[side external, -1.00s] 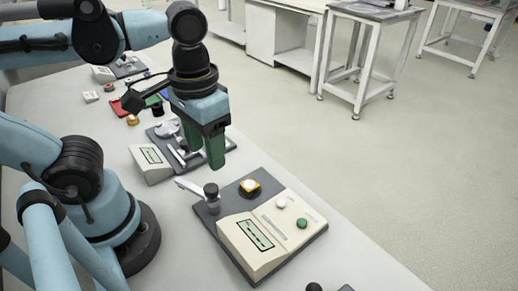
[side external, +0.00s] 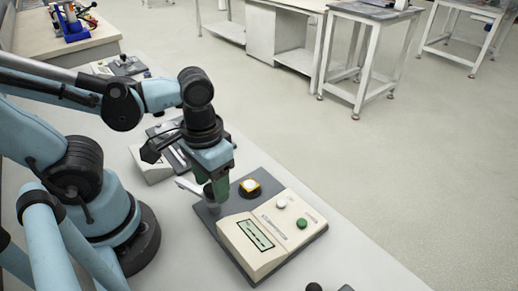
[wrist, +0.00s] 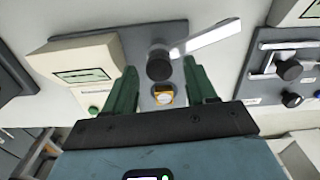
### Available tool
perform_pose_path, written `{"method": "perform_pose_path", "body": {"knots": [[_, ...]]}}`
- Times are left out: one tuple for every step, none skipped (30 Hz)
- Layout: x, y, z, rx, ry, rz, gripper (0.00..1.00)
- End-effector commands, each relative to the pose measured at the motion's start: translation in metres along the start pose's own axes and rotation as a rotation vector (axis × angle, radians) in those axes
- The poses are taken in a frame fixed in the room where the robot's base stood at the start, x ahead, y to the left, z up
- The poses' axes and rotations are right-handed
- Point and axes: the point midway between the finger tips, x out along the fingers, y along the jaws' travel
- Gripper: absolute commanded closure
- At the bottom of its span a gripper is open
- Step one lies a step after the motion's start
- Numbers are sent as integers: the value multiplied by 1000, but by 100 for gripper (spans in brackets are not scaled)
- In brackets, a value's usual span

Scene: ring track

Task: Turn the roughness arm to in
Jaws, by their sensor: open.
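The roughness instrument (side external: 252,235) is a beige box with a green display on a dark grey plate (side external: 262,183). Its pale arm (side external: 188,185) points left from a dark round hub (side external: 211,190) at the plate's left corner. In the wrist view the arm (wrist: 208,38) points to the upper right from the hub (wrist: 158,66). My gripper (side external: 221,197) is low over the hub and partly hides it. In the wrist view my open fingers (wrist: 160,68) stand on either side of the hub. Contact cannot be told. A yellow-rimmed round piece (wrist: 163,94) also shows between the fingers.
A second instrument (side external: 152,166) stands behind my gripper, partly hidden. Another plate with dark knobs (wrist: 290,70) shows at right in the wrist view.

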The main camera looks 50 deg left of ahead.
Motion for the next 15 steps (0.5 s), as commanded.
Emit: {"method": "perform_pose_path", "body": {"knots": [[0,0,0,0,0,0,44],[0,0,0,0,0,0,44],[0,0,0,0,0,0,44],[0,0,0,0,0,0,44],[0,0,0,0,0,0,44],[0,0,0,0,0,0,44],[0,0,0,0,0,0,45],[0,0,0,0,0,0,50],[0,0,0,0,0,0,56],[0,0,0,0,0,0,60],[0,0,0,0,0,0,65],[0,0,0,0,0,0,71],[0,0,0,0,0,0,76],[0,0,0,0,0,0,80],[0,0,0,0,0,0,86]]}}
